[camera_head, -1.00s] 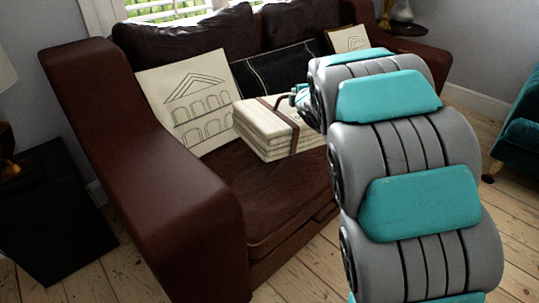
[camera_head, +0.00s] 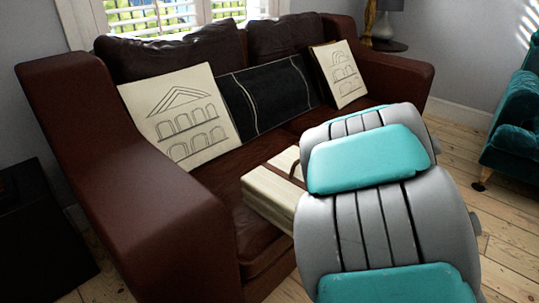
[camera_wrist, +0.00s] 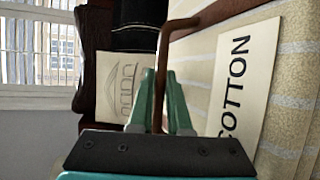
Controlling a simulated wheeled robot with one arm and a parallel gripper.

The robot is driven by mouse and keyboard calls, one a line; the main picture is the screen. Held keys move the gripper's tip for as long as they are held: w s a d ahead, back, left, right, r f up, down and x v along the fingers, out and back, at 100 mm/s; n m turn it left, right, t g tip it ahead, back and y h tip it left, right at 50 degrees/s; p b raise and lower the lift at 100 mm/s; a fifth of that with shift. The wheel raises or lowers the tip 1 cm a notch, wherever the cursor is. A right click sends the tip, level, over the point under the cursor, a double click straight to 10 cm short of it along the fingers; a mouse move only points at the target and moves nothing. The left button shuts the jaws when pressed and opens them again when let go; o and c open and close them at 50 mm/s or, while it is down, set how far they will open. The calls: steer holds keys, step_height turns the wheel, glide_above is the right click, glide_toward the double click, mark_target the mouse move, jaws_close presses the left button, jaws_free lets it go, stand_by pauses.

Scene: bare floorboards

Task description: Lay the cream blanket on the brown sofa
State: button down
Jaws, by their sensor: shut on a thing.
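The folded cream blanket (camera_head: 268,195) has a brown strap and shows at the front of the seat of the brown sofa (camera_head: 185,225). My arm hides its right part, and I cannot tell whether it touches the seat. In the wrist view the blanket (camera_wrist: 290,110) fills the right side, with pale stripes and a label reading COTTON. My gripper (camera_wrist: 160,88) has its teal fingers shut on the blanket's brown strap. The head view hides the gripper behind my arm.
Two cream cushions with building drawings (camera_head: 180,115) (camera_head: 341,75) and a black cushion (camera_head: 267,95) lean on the sofa back. A dark side table (camera_head: 45,235) stands at left, a teal armchair (camera_head: 515,125) at right. Bare floorboards (camera_head: 465,125) lie between sofa and armchair.

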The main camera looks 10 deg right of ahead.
mark_target(287, 169)
steer(key=w+a+f, duration=0.4)
steer(key=w+a, duration=0.3)
steer(key=w, duration=0.5)
steer(key=shift+a+f+b, duration=0.3)
steer(key=shift+a+f, duration=0.05)
steer(key=c, duration=0.9)
jaws_free()
steer(key=shift+s+f, duration=0.1)
steer(key=shift+f, duration=0.05)
steer(key=shift+o, duration=0.2)
steer(key=v, duration=0.9)
steer(key=shift+s, duration=0.2)
steer(key=shift+s+d+r+b, duration=0.25)
steer(key=shift+s+b, duration=0.3)
steer(key=shift+b, duration=0.55)
steer(key=shift+s+r+b, duration=0.25)
steer(key=shift+s+b, duration=0.2)
steer(key=shift+s, duration=0.2)
